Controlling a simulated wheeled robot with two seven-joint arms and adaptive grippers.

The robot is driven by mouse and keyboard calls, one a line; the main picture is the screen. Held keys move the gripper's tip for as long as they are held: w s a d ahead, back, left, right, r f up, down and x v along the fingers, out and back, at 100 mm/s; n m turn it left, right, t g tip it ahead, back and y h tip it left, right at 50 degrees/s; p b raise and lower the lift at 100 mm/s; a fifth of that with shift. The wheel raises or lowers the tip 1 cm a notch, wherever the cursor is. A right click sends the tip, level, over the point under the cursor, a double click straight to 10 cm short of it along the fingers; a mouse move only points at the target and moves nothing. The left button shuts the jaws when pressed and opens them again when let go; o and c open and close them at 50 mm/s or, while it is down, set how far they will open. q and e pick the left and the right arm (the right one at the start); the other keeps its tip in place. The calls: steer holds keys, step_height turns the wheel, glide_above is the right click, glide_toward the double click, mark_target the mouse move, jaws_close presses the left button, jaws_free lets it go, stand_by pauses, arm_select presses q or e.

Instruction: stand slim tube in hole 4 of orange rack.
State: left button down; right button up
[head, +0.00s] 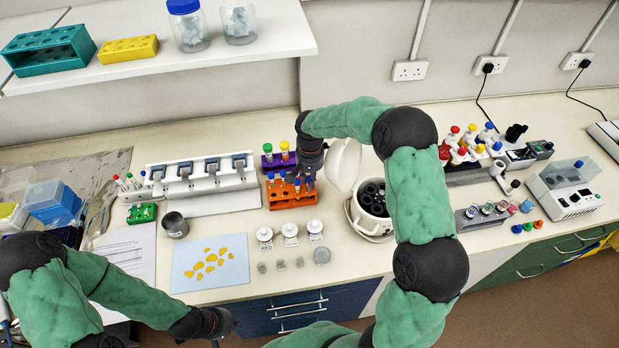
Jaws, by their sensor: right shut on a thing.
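The orange rack (290,201) stands on the bench near the middle, with several capped tubes in its left and middle part. My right gripper (309,183) points down at the right end of the orange rack. It is shut on a slim tube, which the fingers and wrist almost wholly hide. I cannot tell whether the tube is in a hole or above it, nor make out hole 4. My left gripper (232,322) is low at the front edge of the bench, far from the rack; its fingers are too dark and small to read.
A purple rack (272,164) with green- and yellow-capped tubes stands right behind the orange rack. A white centrifuge (358,222) with its lid up is close on the right. Labelled white-lidded jars (290,229) stand in front.

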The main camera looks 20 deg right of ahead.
steer(key=shift+f, duration=0.15)
steer(key=o, duration=0.9)
step_height(320, 180, up, 12)
stand_by(0.7)
